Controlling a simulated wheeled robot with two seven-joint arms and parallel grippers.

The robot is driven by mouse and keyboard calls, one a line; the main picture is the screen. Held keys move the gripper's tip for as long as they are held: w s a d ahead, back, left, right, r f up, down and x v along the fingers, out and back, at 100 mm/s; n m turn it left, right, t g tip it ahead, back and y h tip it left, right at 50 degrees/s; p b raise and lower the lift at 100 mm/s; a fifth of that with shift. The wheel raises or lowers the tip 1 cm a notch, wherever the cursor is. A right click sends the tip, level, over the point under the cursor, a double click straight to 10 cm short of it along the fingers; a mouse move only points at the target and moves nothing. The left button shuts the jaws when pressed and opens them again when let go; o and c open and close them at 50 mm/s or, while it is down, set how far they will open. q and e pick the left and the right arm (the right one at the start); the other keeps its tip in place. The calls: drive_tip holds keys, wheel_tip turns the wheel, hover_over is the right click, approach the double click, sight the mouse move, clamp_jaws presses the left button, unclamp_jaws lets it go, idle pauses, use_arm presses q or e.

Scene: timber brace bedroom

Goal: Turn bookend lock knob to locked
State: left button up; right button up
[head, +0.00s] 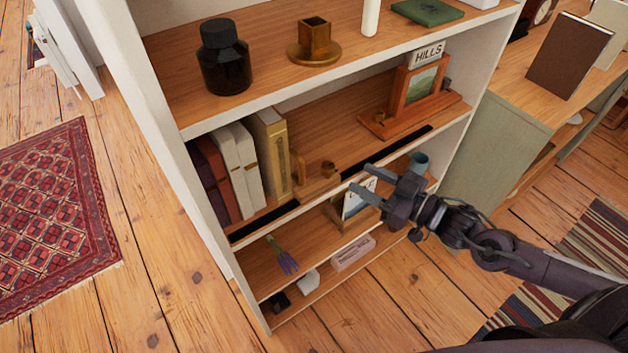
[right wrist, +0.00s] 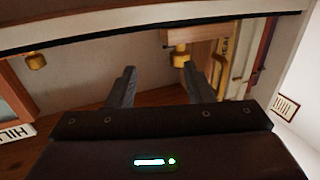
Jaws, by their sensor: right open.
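The wooden bookend (head: 299,172) stands on the middle shelf, against the right end of a row of books. Its small brass-coloured knob (head: 328,167) is on its base; the knob (right wrist: 181,58) also shows in the right wrist view, just beyond the tips and nearer the right-hand finger. My right gripper (head: 360,177) is open and empty, in front of the shelf and to the right of this knob, apart from it. Its fingers (right wrist: 158,82) show spread in the right wrist view. I cannot tell the knob's lock position. My left gripper is not in view.
A second wooden stand (head: 414,118) with a picture and a knob (head: 379,117) is right on the same shelf. A black strip (head: 385,150) runs along the shelf front. The upper shelf holds a dark bottle (head: 224,62) and brass holder (head: 314,42). A framed card (head: 357,197) stands below.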

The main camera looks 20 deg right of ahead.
sight(334, 170)
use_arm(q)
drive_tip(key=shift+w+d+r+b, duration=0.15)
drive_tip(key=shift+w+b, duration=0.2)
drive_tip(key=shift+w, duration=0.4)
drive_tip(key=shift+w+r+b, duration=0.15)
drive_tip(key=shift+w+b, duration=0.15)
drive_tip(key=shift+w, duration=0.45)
use_arm(e)
drive_tip(key=shift+n+y, duration=0.3)
drive_tip(key=shift+y, duration=0.3)
drive_tip(key=shift+w+a+r, duration=0.25)
drive_tip(key=shift+w+a, duration=0.55)
drive_tip(key=shift+a, duration=0.45)
drive_tip(key=shift+w+a+r, duration=0.25)
drive_tip(key=shift+w+a, duration=0.55)
drive_tip(key=shift+a, duration=0.45)
drive_tip(key=shift+w+a+r, duration=0.25)
drive_tip(key=shift+w+a, duration=0.55)
drive_tip(key=shift+a, duration=0.45)
drive_tip(key=shift+c, duration=0.2)
drive_tip(key=c, duration=0.9)
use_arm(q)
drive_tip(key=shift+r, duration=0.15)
